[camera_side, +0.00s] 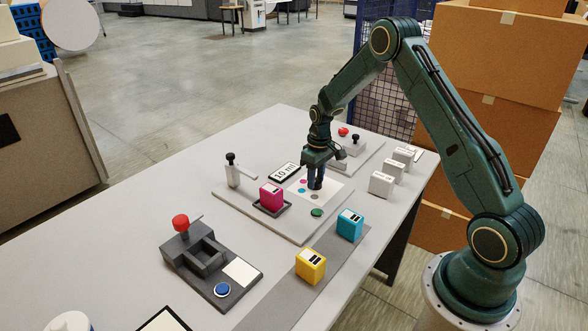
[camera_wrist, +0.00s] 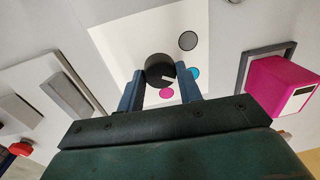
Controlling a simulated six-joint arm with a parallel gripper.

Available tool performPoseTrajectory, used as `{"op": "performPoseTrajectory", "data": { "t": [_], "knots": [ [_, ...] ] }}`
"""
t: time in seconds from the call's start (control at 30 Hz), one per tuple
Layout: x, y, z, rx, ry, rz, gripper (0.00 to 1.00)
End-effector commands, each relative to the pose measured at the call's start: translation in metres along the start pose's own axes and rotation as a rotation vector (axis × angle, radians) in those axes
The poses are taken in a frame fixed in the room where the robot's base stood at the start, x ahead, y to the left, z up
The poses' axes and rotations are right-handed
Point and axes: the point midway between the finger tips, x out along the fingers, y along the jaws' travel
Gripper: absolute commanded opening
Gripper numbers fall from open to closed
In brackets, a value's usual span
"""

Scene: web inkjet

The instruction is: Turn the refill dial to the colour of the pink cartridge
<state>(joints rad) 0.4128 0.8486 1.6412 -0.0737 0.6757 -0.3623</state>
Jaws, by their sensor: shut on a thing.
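The refill dial (camera_wrist: 160,68) is a black round knob with a short white mark, on a white plate (camera_wrist: 118,50). My gripper (camera_wrist: 160,85) is shut on the dial, one finger on each side; it also shows in the side view (camera_side: 315,184), pointing down. Around the dial are a pink dot (camera_wrist: 166,93), a cyan dot (camera_wrist: 193,73) and a grey dot (camera_wrist: 188,40). The white mark seems to point between the cyan and pink dots. The pink cartridge (camera_side: 271,197) stands upright in a dark holder (camera_side: 286,210); it also shows in the wrist view (camera_wrist: 285,85).
A yellow cartridge (camera_side: 311,266) and a cyan cartridge (camera_side: 350,224) stand on a grey strip. A "10 ml" sign (camera_side: 285,171), a lever (camera_side: 233,172), a green button (camera_side: 316,212) and white boxes (camera_side: 382,184) are nearby. A red-knobbed device (camera_side: 196,245) stands at the front left.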

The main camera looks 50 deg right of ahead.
Motion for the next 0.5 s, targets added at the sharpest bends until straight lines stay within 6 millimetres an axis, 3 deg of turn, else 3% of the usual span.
{"op": "performPoseTrajectory", "data": {
  "t": [0.5],
  "knots": [
    [-0.0007,0.0004,0.0008,0.490,0.032,0.000,0.12]
  ]
}}
